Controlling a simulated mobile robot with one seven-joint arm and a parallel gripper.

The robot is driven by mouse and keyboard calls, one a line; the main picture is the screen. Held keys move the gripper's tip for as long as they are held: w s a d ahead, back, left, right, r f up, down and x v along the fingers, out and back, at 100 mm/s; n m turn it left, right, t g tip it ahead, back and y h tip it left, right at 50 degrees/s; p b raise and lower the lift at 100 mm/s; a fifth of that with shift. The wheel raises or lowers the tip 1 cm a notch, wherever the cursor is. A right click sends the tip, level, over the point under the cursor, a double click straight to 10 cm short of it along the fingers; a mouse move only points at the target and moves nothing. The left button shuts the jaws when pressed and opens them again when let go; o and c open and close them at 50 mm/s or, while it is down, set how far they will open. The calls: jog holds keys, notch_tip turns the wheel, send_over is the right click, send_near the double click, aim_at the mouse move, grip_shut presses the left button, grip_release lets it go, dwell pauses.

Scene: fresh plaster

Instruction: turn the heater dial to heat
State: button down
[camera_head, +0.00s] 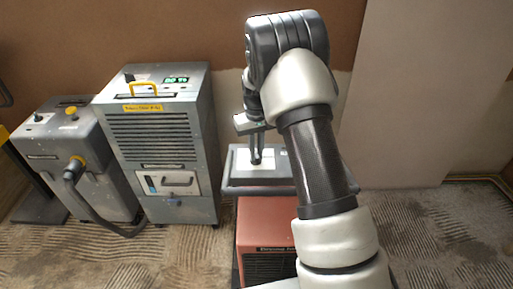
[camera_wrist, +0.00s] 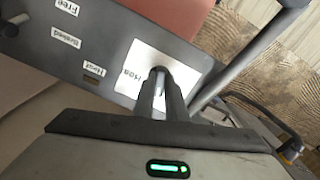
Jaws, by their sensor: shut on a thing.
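The heater is a red box (camera_head: 265,222) with a grey control panel (camera_head: 238,186) on top; the panel also shows in the wrist view (camera_wrist: 115,42). A white plate (camera_wrist: 187,66) on the panel carries partly covered lettering. A small label beside it (camera_wrist: 95,69) seems to read "Heat". My gripper (camera_head: 256,160) points down at the panel. In the wrist view my gripper (camera_wrist: 160,82) is shut on the dial (camera_wrist: 157,71), a small grey piece mostly hidden by the fingers. Which way the dial points cannot be told.
Labels "Free" (camera_wrist: 67,7) and "Braked" (camera_wrist: 65,37) lie near a dark knob (camera_wrist: 10,28) at the panel's edge. A tall grey vented machine (camera_head: 155,130) and a smaller unit with a hose (camera_head: 75,140) stand left. A pale board (camera_head: 425,90) leans right.

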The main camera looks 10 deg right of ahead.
jog(key=m+p, duration=0.1)
jog(key=m, duration=0.2)
jog(key=shift+a+r+m, duration=0.1)
jog(key=shift+m, duration=0.3)
jog(key=m+p, duration=0.2)
jog(key=m, duration=0.2)
jog(key=shift+m, duration=0.3)
jog(key=m+p, duration=0.1)
jog(key=m, duration=0.2)
jog(key=shift+w+a, duration=0.1)
jog(key=shift+w+m+p, duration=0.1)
jog(key=shift+m+p, duration=0.45)
jog(key=shift+m, duration=1.55)
jog(key=c, duration=1.8)
grip_release()
notch_tip(320, 180, up, 17)
jog(key=p, duration=0.2)
jog(key=shift+r, duration=0.15)
